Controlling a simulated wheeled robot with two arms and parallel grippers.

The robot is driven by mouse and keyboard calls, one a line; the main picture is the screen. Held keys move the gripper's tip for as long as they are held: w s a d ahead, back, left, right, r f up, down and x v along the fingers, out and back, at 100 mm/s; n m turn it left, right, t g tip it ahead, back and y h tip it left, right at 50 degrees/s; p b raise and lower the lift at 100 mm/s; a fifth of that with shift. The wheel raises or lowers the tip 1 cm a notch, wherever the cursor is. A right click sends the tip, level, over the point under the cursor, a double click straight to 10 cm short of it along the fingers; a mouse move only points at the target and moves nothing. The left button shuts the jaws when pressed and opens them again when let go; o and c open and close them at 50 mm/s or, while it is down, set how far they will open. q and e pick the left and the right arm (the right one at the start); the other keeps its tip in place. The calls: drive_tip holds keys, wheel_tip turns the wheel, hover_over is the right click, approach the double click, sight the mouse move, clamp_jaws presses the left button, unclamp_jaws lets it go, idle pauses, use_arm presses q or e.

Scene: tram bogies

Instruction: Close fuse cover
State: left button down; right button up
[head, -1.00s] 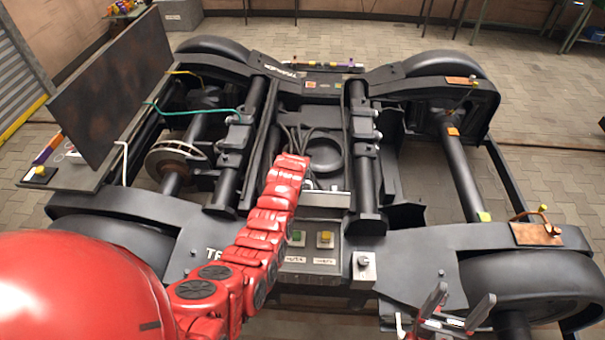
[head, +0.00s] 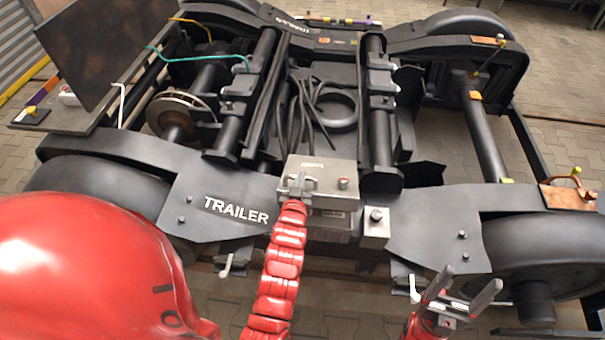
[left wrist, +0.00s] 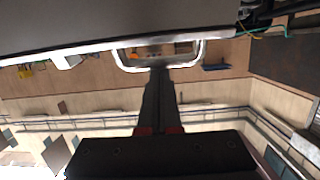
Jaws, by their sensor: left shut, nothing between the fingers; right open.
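The fuse cover (head: 330,172) is a grey metal lid on the box at the middle of the near cross-beam. It lies over the box, hiding the inside; I cannot tell if it is fully down. Its loop handle (head: 310,183) is at the front left, and the handle also shows in the left wrist view (left wrist: 199,50). My left gripper (head: 297,178) is shut and empty, its fingertips at the handle; contact is unclear. The left wrist view shows the fingers (left wrist: 159,80) pointing at the loop. My right gripper (head: 462,285) is open and empty, lower right, away from the cover.
A small grey box with a knob (head: 376,228) sits right of the fuse box. The TRAILER plate (head: 225,230) is to its left. Cables (head: 305,110) lie behind the box. Wheels flank the frame, and a dark upright panel (head: 95,50) stands at the back left.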

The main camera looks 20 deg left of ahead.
use_arm(q)
drive_tip(key=s+d+f+t+y+b, duration=0.1)
drive_tip(key=s+f+t+b, duration=0.3)
drive_tip(key=f+b, duration=0.4)
drive_tip(key=shift+s+d+f+b, duration=0.25)
drive_tip(key=shift+s+b, duration=0.35)
drive_tip(key=shift+b, duration=1.45)
